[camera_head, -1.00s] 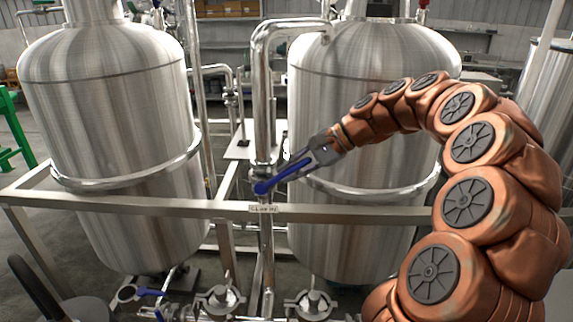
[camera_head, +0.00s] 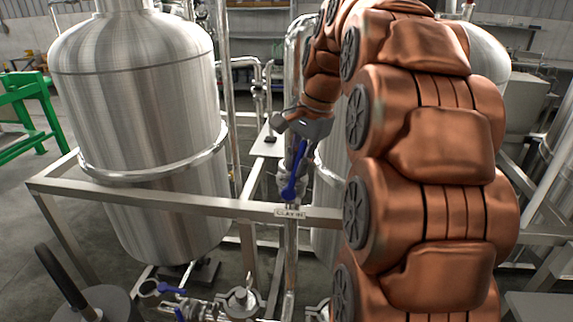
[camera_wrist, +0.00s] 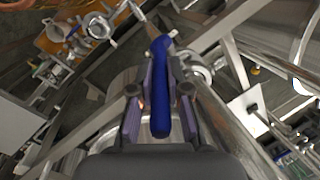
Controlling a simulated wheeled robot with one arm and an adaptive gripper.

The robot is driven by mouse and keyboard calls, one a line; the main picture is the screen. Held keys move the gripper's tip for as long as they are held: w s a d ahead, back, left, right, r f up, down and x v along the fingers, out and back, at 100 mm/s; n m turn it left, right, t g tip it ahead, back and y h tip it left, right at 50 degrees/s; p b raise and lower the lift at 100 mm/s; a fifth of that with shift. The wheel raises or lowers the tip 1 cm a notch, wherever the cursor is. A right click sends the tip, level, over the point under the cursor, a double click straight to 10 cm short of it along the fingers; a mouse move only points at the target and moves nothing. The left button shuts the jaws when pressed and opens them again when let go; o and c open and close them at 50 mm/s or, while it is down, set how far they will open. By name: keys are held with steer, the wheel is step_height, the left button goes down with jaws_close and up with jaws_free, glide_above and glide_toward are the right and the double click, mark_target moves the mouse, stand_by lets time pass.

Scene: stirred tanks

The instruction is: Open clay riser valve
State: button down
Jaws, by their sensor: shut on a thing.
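The clay riser valve has a blue lever handle (camera_head: 296,178) on the vertical steel pipe behind the frame rail. A small label (camera_head: 289,212) that seems to read "CLAY RI…" sits on the rail just below it. The handle now stands steeply, nearly in line with the pipe, its free end up and slightly right. My gripper (camera_head: 303,146) comes from above and is shut on the upper part of the handle. In the wrist view the blue handle (camera_wrist: 160,112) lies lengthwise between the two fingers, its pivot end beyond them. The valve body is partly hidden.
A large steel tank (camera_head: 140,130) stands at left; another is mostly hidden behind my arm. The frame rail (camera_head: 150,203) crosses in front of the pipe. Low clamped fittings (camera_head: 240,302) and another blue handle (camera_head: 172,290) are below.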

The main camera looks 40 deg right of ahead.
stand_by(0.3)
steer(key=c, duration=1.1)
jaws_free()
steer(key=shift+c, duration=0.2)
steer(key=shift+r, duration=0.1)
steer(key=shift+v, duration=3.55)
steer(key=shift+w+a, duration=0.1)
